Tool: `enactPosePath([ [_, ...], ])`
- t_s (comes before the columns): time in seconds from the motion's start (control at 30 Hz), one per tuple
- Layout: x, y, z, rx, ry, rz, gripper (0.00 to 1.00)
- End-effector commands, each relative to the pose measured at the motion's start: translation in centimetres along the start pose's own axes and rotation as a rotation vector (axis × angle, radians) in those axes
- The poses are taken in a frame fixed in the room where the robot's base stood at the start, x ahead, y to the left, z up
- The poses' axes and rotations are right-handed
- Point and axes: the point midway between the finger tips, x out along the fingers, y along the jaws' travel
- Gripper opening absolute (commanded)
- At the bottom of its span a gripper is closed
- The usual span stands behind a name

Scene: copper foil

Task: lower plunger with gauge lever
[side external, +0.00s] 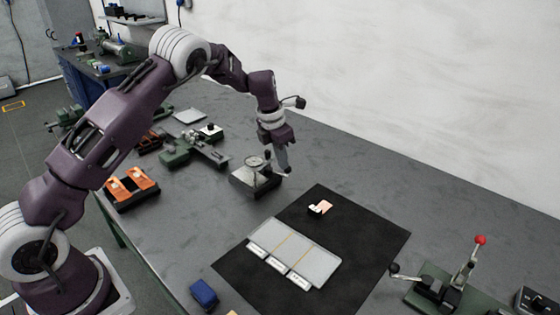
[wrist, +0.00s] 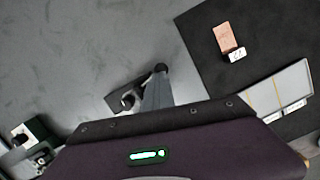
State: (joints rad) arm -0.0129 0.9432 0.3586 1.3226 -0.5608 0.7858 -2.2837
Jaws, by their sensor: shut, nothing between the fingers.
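The dial gauge (side external: 255,163) stands upright on a dark block base (side external: 246,182) near the middle of the bench. The plunger is too small or hidden to make out.
A copper foil piece (wrist: 226,37) with a white tag lies on the black mat (side external: 355,240), near a grey labelled tray (side external: 310,259). Orange blocks (side external: 131,187) and a green device (side external: 185,153) stand left of the gauge. A red-knobbed lever press (side external: 455,285) stands front right.

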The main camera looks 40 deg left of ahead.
Motion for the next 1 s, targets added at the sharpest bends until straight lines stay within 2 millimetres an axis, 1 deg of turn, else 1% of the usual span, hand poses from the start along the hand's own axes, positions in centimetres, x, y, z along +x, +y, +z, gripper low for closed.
enactPosePath([
  [0.4, 0.23, -0.07, 0.53, 0.004, 0.002, -0.005, 0.00],
  [1.0, 0.34, -0.06, 0.65, 0.004, 0.004, -0.006, 0.00],
])
